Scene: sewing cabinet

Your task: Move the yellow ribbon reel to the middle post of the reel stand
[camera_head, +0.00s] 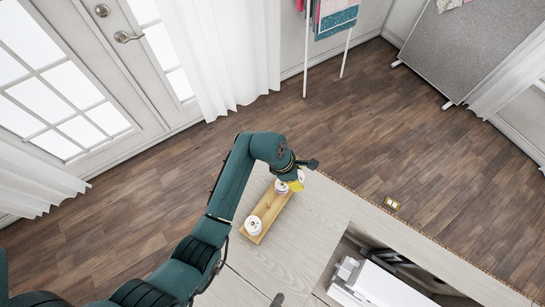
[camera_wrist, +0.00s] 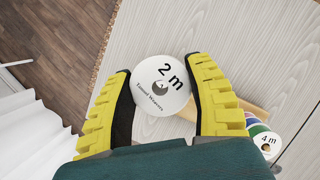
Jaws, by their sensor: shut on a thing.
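My gripper (camera_wrist: 165,98) is shut on a ribbon reel (camera_wrist: 158,75), one yellow finger on each side of it. The reel's white round face reads "2 m" and has a hole in its middle; its ribbon colour is hidden. In the head view, my gripper (camera_head: 297,183) is at the far end of the wooden reel stand (camera_head: 267,209). A white-faced reel (camera_head: 253,226) sits at the stand's near end. In the wrist view, a reel marked "4 m" (camera_wrist: 267,146) with green and purple edges behind it shows at lower right. The middle post cannot be made out.
The pale wooden cabinet top (camera_head: 302,231) is clear to the right of the stand. Beyond it is an opening with a white sewing machine (camera_head: 375,284). White curtains (camera_head: 235,50) hang at the back.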

